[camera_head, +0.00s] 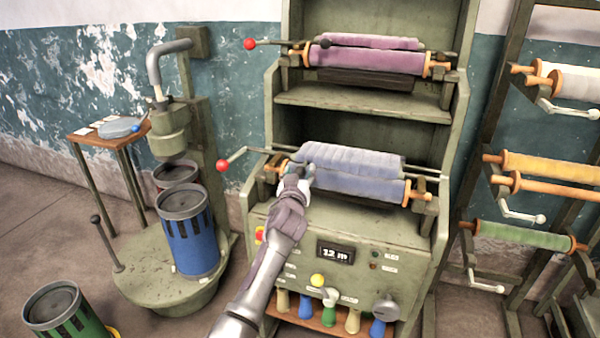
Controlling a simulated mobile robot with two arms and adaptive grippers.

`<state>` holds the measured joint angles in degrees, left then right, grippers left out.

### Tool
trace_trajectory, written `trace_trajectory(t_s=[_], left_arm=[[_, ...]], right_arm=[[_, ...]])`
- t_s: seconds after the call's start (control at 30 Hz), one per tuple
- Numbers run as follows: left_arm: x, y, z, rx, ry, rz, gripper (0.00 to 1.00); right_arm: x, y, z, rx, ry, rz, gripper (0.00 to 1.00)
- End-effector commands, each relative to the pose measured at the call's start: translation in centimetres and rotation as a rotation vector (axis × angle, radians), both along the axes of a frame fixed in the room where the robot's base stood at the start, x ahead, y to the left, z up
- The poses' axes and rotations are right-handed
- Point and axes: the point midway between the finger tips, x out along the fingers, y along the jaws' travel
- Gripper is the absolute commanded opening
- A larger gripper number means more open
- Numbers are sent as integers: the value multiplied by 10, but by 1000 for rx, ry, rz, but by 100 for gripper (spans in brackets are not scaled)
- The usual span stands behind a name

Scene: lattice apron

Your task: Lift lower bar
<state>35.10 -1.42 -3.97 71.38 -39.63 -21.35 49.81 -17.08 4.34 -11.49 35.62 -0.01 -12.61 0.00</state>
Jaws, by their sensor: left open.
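A paler blue roll (352,160) lies just behind. My left arm comes up from the bottom, and my left gripper (305,168) is open at the left end of the blue rolls, hiding part of them. I cannot tell whether it touches the bar. My right gripper is not in view.
An upper bar with a red ball (249,44) sits by the purple rolls (365,58). A control panel with a display (335,253) is below. A blue canister (188,235) stands left, and a rack with colored rolls (525,236) stands right.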

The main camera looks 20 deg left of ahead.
Motion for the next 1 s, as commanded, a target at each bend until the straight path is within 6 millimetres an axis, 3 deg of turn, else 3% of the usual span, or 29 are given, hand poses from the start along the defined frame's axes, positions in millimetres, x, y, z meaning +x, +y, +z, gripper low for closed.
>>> trace_trajectory(t_s=[0.4,0.77,1.0], left_arm=[[8,1,0,-1,0,-1,59],[7,1,0,-1,0,-1,1],[7,1,0,-1,1,-1,0]], right_arm=[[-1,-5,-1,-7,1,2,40],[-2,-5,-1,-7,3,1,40],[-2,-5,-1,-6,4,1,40]])
